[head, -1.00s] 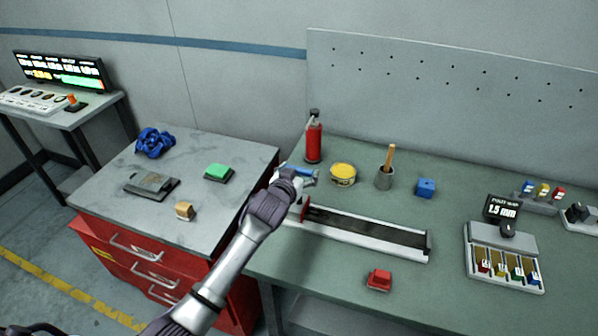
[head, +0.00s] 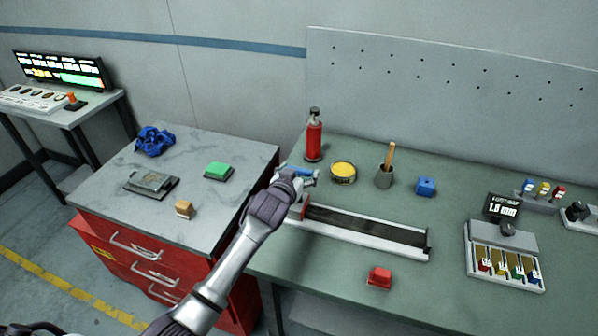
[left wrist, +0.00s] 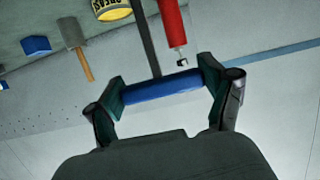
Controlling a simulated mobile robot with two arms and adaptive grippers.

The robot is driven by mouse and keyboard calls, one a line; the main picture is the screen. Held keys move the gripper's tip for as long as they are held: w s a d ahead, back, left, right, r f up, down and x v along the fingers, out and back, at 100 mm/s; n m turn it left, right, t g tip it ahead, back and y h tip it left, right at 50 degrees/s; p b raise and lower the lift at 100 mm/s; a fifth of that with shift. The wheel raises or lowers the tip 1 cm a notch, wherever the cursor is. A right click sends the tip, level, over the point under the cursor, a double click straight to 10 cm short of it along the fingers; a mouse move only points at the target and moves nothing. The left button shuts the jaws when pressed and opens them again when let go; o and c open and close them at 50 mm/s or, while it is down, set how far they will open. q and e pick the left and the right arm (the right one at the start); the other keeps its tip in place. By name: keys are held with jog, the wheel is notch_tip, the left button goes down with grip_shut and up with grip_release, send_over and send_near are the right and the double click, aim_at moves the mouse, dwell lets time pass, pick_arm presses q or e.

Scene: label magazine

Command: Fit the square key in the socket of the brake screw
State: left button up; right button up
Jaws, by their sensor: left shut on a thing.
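My left gripper (head: 298,178) is shut on the blue crossbar handle of the square key (head: 297,170). In the left wrist view the blue handle (left wrist: 160,88) lies across between the two fingers, and a dark shaft runs away from its middle. The shaft's far end is out of that view. In the head view the gripper is above the left end of a long, dark-bedded magazine (head: 365,226), by its red end piece (head: 304,208). The brake screw and its socket cannot be made out, so whether the key touches them cannot be told. My right gripper is not in view.
A red block (head: 379,278) sits in front. A small display (head: 503,207) stands at right.

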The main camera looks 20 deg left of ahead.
pick_arm(q)
jog(key=shift+f+b, duration=0.6)
jog(key=shift+f, duration=0.3)
jog(key=o, duration=1)
jog(key=shift+s+r, duration=0.1)
jog(key=shift+s, duration=0.2)
jog(key=v, duration=1.1)
jog(key=shift+s+r, duration=0.1)
jog(key=shift+s, duration=0.1)
